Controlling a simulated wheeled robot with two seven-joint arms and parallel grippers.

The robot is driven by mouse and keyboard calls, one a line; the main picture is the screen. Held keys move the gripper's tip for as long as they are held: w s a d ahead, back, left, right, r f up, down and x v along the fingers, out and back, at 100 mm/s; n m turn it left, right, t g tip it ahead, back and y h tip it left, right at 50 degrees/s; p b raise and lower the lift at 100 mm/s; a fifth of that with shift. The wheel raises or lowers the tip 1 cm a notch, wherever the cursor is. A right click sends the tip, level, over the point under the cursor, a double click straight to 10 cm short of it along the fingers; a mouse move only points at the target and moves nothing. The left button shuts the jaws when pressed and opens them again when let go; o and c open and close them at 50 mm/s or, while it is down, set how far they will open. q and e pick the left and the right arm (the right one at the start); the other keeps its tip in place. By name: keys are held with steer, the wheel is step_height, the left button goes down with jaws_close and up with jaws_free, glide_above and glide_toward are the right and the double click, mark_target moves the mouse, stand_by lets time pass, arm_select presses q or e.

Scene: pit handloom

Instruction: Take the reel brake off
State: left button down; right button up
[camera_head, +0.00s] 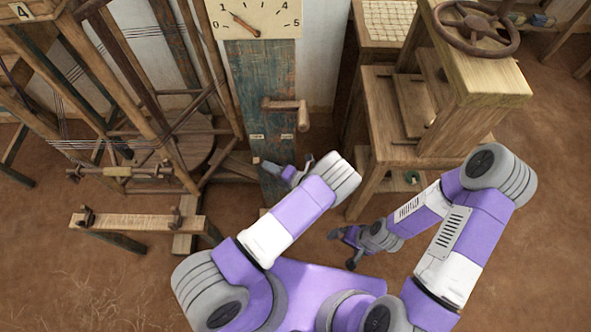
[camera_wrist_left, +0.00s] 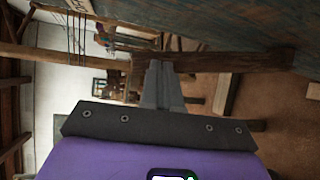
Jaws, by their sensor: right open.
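A blue-green weathered post (camera_head: 262,80) stands at the back centre and carries a wooden crank-shaped handle (camera_head: 288,106) on its front. The handle points right, above two small pale labels. I cannot tell for certain whether this handle is the reel brake. The wooden reel frame (camera_head: 165,110) stands left of the post. My left gripper (camera_head: 258,161) is in front of the post's lower part, below the handle and apart from it. Its fingers look together and empty in the left wrist view (camera_wrist_left: 162,84). My right gripper (camera_head: 340,240) is open and empty, low over the floor.
A dial board (camera_head: 256,18) numbered 0 to 5 tops the post, its needle near 1. A wooden stand with a handwheel (camera_head: 476,28) is at the right. A low wooden bench (camera_head: 140,222) is at the left. Bare brown floor lies at the lower left and right.

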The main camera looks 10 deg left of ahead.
arm_select(q)
steer(key=shift+s+a, duration=0.2)
steer(key=shift+a, duration=0.15)
steer(key=v, duration=1.4)
steer(key=shift+w+d+f, duration=0.3)
steer(key=shift+d+f, duration=0.05)
steer(key=shift+d, duration=0.15)
